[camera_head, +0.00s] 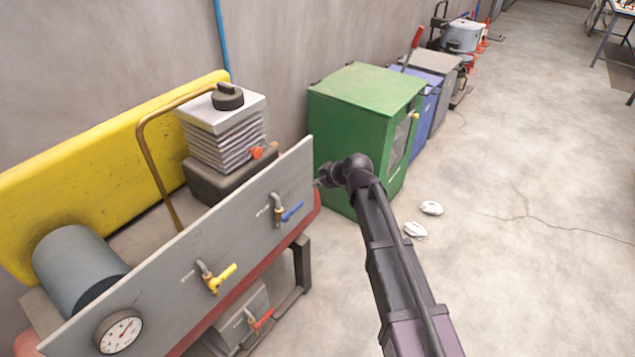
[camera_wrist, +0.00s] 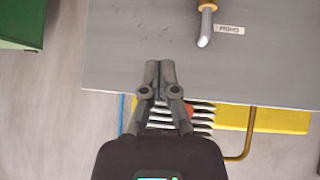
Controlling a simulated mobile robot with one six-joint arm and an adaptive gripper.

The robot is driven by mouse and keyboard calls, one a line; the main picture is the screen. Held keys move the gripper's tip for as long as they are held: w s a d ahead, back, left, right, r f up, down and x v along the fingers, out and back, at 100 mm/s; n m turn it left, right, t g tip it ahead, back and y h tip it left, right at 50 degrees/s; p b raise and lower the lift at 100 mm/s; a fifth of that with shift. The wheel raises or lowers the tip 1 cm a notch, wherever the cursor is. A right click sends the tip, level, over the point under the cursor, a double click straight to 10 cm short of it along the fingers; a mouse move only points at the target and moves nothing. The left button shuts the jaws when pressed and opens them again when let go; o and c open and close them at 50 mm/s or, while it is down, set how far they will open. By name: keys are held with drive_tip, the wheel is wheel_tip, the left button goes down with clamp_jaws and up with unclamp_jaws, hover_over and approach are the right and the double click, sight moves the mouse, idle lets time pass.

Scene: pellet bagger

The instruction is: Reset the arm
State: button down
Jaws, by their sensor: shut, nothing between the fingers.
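My gripper (camera_head: 319,183) is at the right end of the grey valve panel (camera_head: 165,290) in the head view, small and partly hidden by my own wrist. In the wrist view my gripper (camera_wrist: 152,66) has its two fingers together, with nothing between them. Its tips overlap the edge of the grey panel (camera_wrist: 260,70) in that view; I cannot tell whether they touch it. My arm reaches up from the lower right of the head view.
The panel carries a blue-handled valve (camera_head: 290,211), a yellow-handled valve (camera_head: 221,279) and a gauge (camera_head: 119,332). A red-handled valve (camera_head: 262,319) is below. A green cabinet (camera_head: 350,130) stands behind my gripper. Two white objects (camera_head: 416,230) lie on the floor; open floor extends right.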

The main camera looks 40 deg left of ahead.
idle(0.5)
drive_tip(key=w+d+f+m+t+h+p, duration=0.15)
drive_tip(key=w+d+m, duration=0.35)
drive_tip(key=d, duration=1.3)
drive_tip(key=w+d+f+m+h+p, duration=0.1)
drive_tip(key=w+d+m+h, duration=0.4)
drive_tip(key=d, duration=1.3)
drive_tip(key=s+d+m, duration=0.2)
drive_tip(key=d+m, duration=0.1)
drive_tip(key=d, duration=0.7)
drive_tip(key=s+d+m+g+h+p, duration=0.1)
drive_tip(key=s+d+m, duration=0.2)
drive_tip(key=d, duration=0.8)
drive_tip(key=s+d+m+h, duration=0.1)
drive_tip(key=d+m, duration=0.3)
drive_tip(key=d, duration=0.7)
drive_tip(key=shift+s+d+r+g, duration=0.15)
drive_tip(key=shift+s+r+g, duration=0.25)
drive_tip(key=shift+s, duration=0.45)
drive_tip(key=shift+h, duration=0.25)
drive_tip(key=shift+a, duration=0.2)
